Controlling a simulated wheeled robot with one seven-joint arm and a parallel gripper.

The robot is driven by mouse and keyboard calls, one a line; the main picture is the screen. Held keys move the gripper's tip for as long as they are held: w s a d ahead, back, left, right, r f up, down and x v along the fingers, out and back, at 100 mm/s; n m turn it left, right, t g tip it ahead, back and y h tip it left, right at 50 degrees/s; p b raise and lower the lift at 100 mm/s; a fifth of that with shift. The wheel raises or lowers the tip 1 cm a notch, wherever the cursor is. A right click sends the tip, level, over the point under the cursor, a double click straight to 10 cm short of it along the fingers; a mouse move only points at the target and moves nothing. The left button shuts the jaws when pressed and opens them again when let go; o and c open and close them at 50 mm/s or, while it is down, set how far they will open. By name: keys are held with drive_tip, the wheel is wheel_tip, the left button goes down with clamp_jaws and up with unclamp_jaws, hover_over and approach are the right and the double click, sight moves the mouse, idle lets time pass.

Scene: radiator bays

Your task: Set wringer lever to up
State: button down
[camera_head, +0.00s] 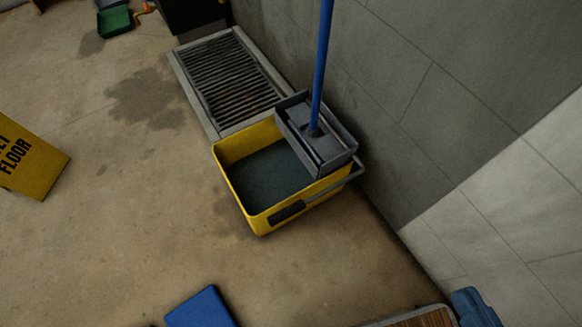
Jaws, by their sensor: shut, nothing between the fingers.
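A yellow mop bucket (261,222) stands on the floor by the grey wall and holds dark water. A dark grey wringer (340,158) sits on its back right rim. The wringer lever (328,195) is a grey bar that runs from the wringer's right side, low along the bucket's near side. It ends in a black grip (287,212) at the near rim and looks lowered. A blue mop handle (322,60) rises out of the wringer. My gripper is not in this view.
A grated floor drain (232,82) lies behind the bucket. A yellow wet floor sign (30,160) is at the left edge. A blue flat object (200,309) and a brown-topped thing (425,319) are at the bottom.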

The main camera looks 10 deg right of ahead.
drive_tip(key=c, duration=1.8)
unclamp_jaws()
